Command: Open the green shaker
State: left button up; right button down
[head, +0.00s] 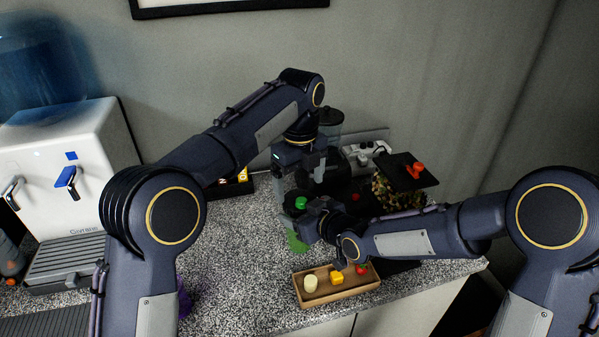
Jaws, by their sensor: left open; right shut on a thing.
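The green shaker (297,242) stands on the speckled counter, with a bright green top (300,203) showing above my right gripper. My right gripper (305,228) is shut around the shaker's body from the right and hides much of its middle. My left gripper (301,178) is open, higher up and behind the green top, pointing down. I see a gap between it and the top, but how far apart they are in depth I cannot tell.
A wooden tray (345,292) with small coloured pieces sits at the counter's front edge. A white water dispenser (60,160) stands at the left. The counter left of the shaker (235,250) is clear.

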aim_at(300, 200)
pick_arm(q)
jog(key=shift+f, duration=2.2)
jog(key=c, duration=1)
jog(key=o, duration=1.1)
